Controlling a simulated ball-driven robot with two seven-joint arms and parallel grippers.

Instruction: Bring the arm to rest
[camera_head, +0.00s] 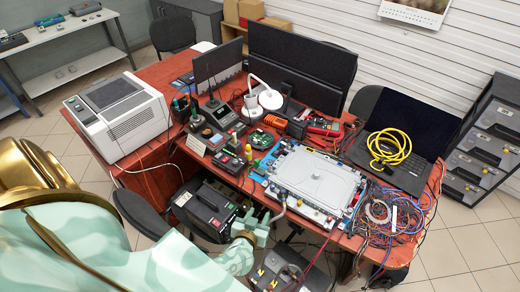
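My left arm comes in from the lower left in pale mint and gold. My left gripper (258,229) is small in view, low in front of the desk's near edge. Its fingers are too small to tell whether they are open or shut, and I cannot make out anything held. A grey tray-like unit (318,180) lies on the red desk (160,73), just beyond and to the right of the gripper. A short grey hose end (281,199) shows at its near left edge, close to the gripper. My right gripper is not in view.
A tangle of wires (385,222) covers the desk's right end. A laptop (412,150) with a yellow cable coil (390,147) stands behind it. A white printer-like box (120,115) is at left. A black case (205,210) and a dark box (290,270) stand below the desk edge.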

